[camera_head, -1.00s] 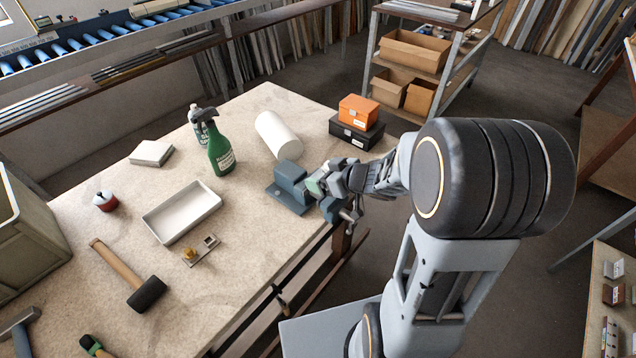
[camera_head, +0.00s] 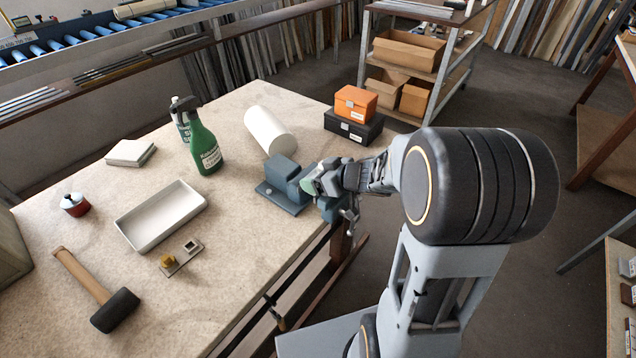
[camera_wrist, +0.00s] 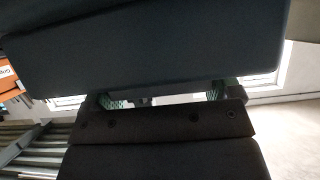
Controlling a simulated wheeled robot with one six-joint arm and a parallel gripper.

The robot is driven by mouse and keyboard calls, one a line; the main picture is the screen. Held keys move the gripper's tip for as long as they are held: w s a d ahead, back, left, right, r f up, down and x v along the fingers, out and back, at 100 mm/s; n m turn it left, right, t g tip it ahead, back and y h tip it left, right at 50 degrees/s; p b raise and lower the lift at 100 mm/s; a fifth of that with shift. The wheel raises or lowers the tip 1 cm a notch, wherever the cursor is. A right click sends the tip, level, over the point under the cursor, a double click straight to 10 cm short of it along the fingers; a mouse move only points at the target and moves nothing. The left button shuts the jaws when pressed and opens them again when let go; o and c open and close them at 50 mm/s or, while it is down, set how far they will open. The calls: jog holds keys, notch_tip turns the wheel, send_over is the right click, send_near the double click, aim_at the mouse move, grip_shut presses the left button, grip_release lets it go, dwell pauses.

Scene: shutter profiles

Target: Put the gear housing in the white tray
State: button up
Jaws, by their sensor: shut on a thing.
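The gear housing looks to be the pale green piece (camera_head: 308,184) between the jaws of a blue-grey vise (camera_head: 279,170) at the table's right edge. My gripper (camera_head: 318,183) is shut on it and hides much of it. In the wrist view the dark blue-grey vise (camera_wrist: 150,50) fills the upper part, and green bits (camera_wrist: 215,91) show below it. I cannot tell whether the vise jaws press on the piece. The white tray (camera_head: 128,232) lies on the table to the left of the vise, empty.
A mallet (camera_head: 116,309) and a green spray bottle (camera_head: 206,150) are nearby. A white roll (camera_head: 270,130) and stacked orange and black boxes (camera_head: 353,127) stand behind the vise. Clear table lies between vise and tray.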

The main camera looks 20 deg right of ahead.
jog(key=shift+f, duration=0.2)
jog(key=o, duration=1)
jog(key=shift+f+b, duration=0.25)
jog(key=shift+b, duration=0.2)
